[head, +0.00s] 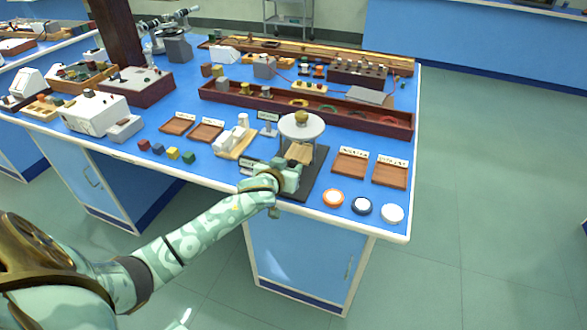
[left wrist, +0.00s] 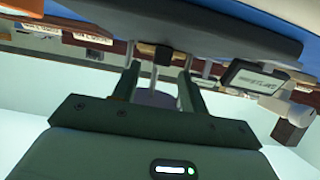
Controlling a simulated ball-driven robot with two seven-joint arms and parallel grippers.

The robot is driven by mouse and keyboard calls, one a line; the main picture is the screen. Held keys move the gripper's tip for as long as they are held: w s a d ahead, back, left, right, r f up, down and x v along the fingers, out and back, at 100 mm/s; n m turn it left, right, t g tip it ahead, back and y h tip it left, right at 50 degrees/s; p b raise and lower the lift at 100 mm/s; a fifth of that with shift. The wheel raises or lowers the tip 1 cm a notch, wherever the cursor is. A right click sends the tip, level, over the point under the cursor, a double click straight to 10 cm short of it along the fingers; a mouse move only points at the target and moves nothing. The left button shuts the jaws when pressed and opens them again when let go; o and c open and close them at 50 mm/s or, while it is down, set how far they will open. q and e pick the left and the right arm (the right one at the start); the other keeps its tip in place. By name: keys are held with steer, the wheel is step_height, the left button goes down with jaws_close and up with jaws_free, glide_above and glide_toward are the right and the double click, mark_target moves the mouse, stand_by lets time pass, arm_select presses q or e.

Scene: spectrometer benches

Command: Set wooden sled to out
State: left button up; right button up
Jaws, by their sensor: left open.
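The wooden sled (head: 299,152) is a light-brown block on a dark base plate (head: 312,185), beneath a round white disc (head: 301,126) on thin posts. My left gripper (head: 292,177) is at the near side of this stand, in front of the sled, and hides part of it. In the left wrist view the picture is upside down. The open fingers (left wrist: 158,75) point at the stand, with a small dark-brown block (left wrist: 155,52) between or just beyond their tips. I cannot tell whether they touch it. My right gripper is not in view.
Two wooden trays (head: 350,164) with labels lie right of the stand. Orange, black and white round pieces (head: 361,206) sit along the front edge. A white device on a wooden board (head: 235,143) stands to the left. A long wooden trough (head: 370,116) lies behind.

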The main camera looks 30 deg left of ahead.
mark_target(292, 163)
arm_select(q)
steer(key=b+x, duration=0.1)
steer(key=x, duration=0.2)
steer(key=shift+w+a+f, duration=0.1)
steer(key=shift+w+a, duration=0.05)
